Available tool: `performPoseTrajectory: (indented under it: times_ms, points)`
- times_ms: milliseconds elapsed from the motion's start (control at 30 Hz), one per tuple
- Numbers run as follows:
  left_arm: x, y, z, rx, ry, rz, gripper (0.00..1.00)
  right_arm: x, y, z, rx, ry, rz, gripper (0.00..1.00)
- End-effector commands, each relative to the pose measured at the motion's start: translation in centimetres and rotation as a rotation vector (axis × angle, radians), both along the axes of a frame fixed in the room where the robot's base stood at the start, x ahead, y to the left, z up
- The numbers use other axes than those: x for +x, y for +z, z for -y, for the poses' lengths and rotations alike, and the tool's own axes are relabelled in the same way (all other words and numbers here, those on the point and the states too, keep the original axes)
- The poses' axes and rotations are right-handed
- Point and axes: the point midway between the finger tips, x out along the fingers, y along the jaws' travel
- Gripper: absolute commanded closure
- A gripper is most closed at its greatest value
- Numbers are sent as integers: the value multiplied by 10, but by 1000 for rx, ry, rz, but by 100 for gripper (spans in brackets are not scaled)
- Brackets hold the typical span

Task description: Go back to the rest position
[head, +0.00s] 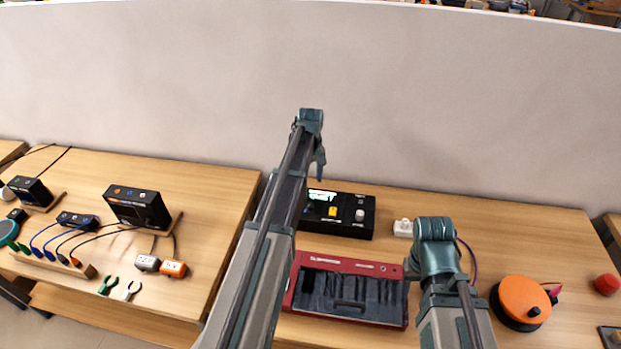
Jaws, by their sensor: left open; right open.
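My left arm reaches up through the middle of the head view. My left gripper (318,160) is at its far end, raised in front of the pale wall, above and behind the black device. It is open, with nothing seen in it. My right gripper (437,262) is lower and to the right, over the right table beside the red tool case. It is open, its fingers are partly hidden by its own wrist, and I see nothing held.
The right table (520,235) holds a black device (355,215), a red tool case (347,317), a white socket (402,228) and an orange reel (522,300). The left table (205,185) holds black boxes, cables and plugs. A pale wall (180,80) stands behind both tables.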

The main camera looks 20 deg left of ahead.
Motion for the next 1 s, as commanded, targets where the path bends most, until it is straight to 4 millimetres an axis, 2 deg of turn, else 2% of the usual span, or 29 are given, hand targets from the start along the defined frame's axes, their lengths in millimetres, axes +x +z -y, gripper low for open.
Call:
performPoseTrajectory:
  times_ms: [33,133,633,733,867,1000]
  points:
    - [0,12,0,0,0,0,36,0,12,0,0,0,0,50]
    - [0,17,0,0,0,0,36,0,17,0,0,-1,0,50]
    - [0,17,0,0,0,0,36,0,17,0,0,-1,0,50]
    - [-3,16,6,1,-15,-1,36,0,16,0,0,-1,0,50]
    - [-22,10,41,6,-116,-8,36,0,10,0,0,-1,0,50]
    - [-62,1,106,20,-333,-21,36,0,1,0,0,-1,0,50]
